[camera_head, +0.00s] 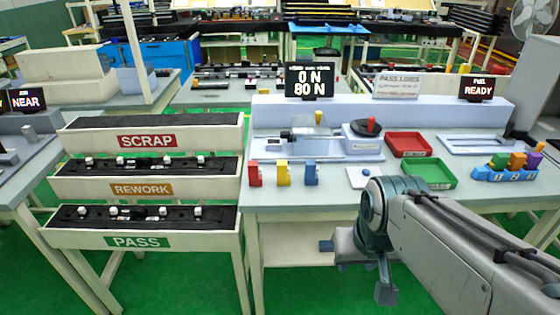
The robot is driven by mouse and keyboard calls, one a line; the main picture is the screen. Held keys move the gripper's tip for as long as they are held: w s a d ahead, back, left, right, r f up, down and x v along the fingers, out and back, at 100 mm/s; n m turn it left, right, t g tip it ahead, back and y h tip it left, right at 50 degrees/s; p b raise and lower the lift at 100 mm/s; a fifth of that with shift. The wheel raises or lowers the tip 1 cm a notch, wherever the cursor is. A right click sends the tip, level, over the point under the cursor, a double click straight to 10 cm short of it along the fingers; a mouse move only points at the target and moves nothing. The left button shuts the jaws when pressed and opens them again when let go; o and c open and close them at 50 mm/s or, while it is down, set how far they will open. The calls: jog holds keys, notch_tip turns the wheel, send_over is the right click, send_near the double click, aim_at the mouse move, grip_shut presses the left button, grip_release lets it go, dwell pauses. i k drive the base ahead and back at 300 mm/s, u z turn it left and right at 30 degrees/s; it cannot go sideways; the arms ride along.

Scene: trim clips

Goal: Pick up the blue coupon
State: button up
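A small upright blue piece (311,174), which looks like the blue coupon, stands near the front edge of the pale workbench (300,205). A yellow piece (283,174) and a red piece (255,174) of similar shape stand in a row to its left. My gripper (356,269) hangs in front of the bench's front edge, below and to the right of the blue piece and apart from it. Its two fingers look spread, with nothing visible between them.
Behind the row is a test fixture (318,142) with a display (310,80). A white plate (358,183), a red tray (408,144) and a green tray (430,175) are to the right. Labelled SCRAP, REWORK and PASS chutes (140,241) stand left.

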aim_at(310, 177)
jog(key=u, duration=0.55)
jog(key=k, duration=0.65)
jog(key=u, duration=0.75)
jog(key=i, duration=0.95)
jog(key=z, duration=0.95)
jog(key=i, duration=0.85)
jog(key=z, duration=0.95)
